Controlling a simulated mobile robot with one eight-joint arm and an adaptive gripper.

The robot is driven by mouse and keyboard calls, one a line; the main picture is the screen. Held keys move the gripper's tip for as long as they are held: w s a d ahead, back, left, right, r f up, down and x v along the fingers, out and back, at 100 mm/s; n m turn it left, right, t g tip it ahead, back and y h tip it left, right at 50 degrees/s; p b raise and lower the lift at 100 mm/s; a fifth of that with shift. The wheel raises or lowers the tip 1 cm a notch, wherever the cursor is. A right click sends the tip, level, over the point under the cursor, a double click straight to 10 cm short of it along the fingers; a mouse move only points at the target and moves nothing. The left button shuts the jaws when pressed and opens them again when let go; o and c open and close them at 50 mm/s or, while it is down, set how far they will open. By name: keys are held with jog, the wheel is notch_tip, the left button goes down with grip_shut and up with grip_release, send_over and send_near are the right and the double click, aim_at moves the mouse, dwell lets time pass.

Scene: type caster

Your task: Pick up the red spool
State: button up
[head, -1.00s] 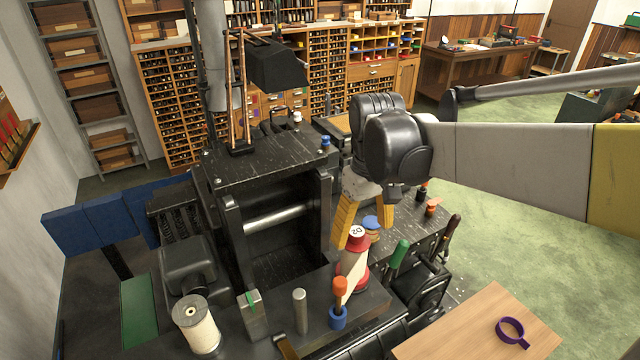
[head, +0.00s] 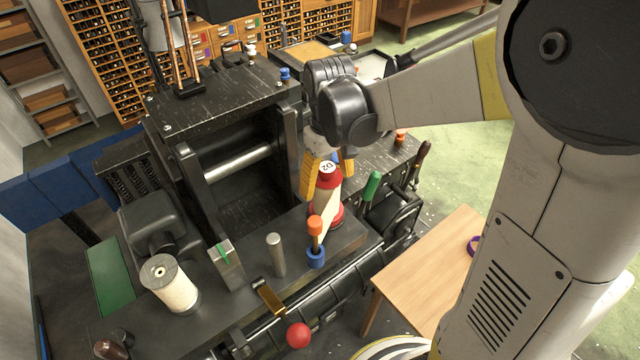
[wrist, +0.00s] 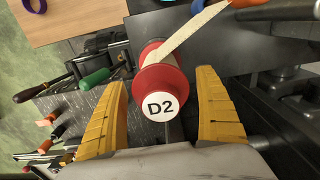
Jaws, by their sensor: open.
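The red spool (head: 328,180) stands upright on the dark machine ledge, with red flanges, a pale wound middle and a white top label reading D2. It also shows in the wrist view (wrist: 158,80), with a pale strip running off it to the upper right. My gripper (wrist: 165,100) is open, its yellow fingers on either side of the spool's top with visible gaps. In the head view, my gripper (head: 322,172) is just behind and above the spool, and one finger is partly hidden by it.
A white spool (head: 170,284), a metal post (head: 276,255) and an orange-topped tool in a blue collar (head: 316,243) stand on the ledge. A green-handled tool (head: 371,187) is close to the right. A wooden table (head: 430,265) stands at the lower right.

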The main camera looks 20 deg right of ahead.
jog(key=shift+f, duration=0.4)
jog(key=shift+r, duration=0.1)
jog(key=c, duration=1.5)
